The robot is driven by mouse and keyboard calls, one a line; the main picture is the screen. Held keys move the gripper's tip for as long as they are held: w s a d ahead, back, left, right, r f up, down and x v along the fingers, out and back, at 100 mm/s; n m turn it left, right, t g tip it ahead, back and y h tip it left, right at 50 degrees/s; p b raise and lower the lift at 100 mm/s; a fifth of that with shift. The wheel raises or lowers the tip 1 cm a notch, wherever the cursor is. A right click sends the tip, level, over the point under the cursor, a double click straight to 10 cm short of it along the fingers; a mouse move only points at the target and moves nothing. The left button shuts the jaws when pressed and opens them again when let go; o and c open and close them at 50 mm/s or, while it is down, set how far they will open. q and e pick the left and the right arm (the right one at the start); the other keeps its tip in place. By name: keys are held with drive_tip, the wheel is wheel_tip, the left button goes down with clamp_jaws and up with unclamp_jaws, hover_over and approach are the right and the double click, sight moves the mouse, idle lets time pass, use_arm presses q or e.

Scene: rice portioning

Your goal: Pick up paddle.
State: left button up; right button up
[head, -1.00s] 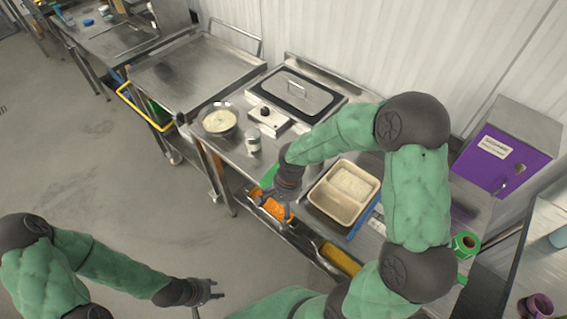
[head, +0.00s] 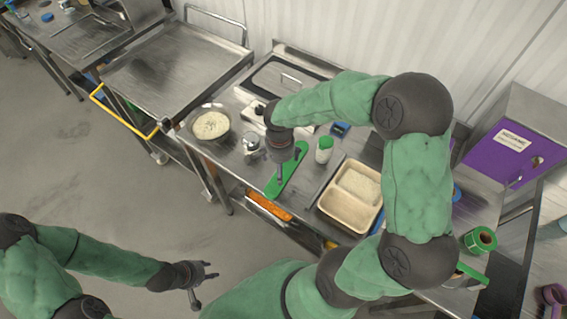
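The green paddle (head: 292,172) lies on the steel table, its long axis running from upper right to lower left. My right gripper (head: 281,174) points down over the middle of the paddle and hides part of it. I cannot tell whether its fingers touch the paddle or how far apart they are. My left gripper (head: 205,284) is open and empty, low over the floor in front of the table, well away from the paddle.
A bowl of rice (head: 193,133) and a metal can (head: 251,144) stand left of the paddle. A two-compartment tray (head: 323,204), with rice in the far compartment, is farther right. A steel pan (head: 262,80) is behind.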

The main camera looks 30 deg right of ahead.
sight(287, 168)
drive_tip(key=f, duration=0.2)
drive_tip(key=shift+s+f, duration=0.3)
drive_tip(key=shift+f, duration=0.05)
drive_tip(key=shift+w+f, duration=0.15)
drive_tip(key=shift+f, duration=0.4)
drive_tip(key=shift+f+b, duration=0.55)
drive_tip(key=shift+f, duration=2.05)
drive_tip(key=c, duration=1.2)
